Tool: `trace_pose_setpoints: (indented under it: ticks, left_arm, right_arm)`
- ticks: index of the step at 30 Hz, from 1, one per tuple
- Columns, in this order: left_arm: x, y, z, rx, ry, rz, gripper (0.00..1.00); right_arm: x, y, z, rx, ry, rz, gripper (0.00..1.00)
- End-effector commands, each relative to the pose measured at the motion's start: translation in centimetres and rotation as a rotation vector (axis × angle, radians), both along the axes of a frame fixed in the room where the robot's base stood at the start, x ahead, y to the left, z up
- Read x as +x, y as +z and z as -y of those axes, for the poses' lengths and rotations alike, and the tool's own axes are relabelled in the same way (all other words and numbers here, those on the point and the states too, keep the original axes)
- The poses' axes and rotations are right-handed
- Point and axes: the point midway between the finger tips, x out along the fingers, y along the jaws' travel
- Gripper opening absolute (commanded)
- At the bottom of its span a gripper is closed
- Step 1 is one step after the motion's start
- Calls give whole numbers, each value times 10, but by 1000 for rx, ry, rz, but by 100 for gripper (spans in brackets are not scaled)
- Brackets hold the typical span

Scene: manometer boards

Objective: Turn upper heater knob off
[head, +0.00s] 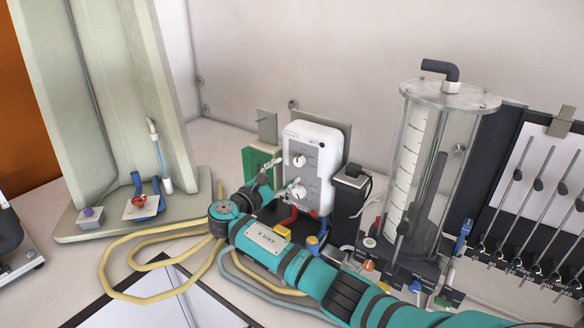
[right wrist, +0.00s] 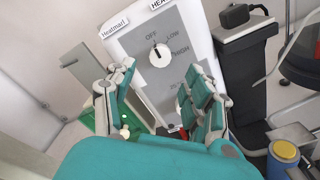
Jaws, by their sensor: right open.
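A small dark mark on this knob seems to face the OFF side. The lower knob (head: 298,191) is partly behind a finger. My right gripper (head: 282,173) is open in front of the heater; in the right wrist view its fingers (right wrist: 160,72) stand apart below the upper knob, apparently not touching it. My left gripper is not in view.
A clear cylinder (head: 430,165) stands right of the heater, beyond a black post with a plug (head: 352,178). A manometer board (head: 535,190) is at far right. Yellow hoses (head: 140,298) loop on the table at left, near a pale green stand (head: 110,100).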

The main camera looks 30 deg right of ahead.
Motion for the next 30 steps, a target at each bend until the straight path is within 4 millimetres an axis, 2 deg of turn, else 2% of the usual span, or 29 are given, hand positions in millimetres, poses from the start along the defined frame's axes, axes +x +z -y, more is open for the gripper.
trace_pose_setpoints:
  ticks: [3,10,30]
  left_arm:
    - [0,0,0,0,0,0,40]
    - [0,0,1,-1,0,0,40]
    - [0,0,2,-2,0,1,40]
  right_arm:
    - [-9,-1,-25,3,3,0,53]
    - [-22,-1,-53,0,1,-1,53]
    - [-24,-1,-59,0,0,-1,53]
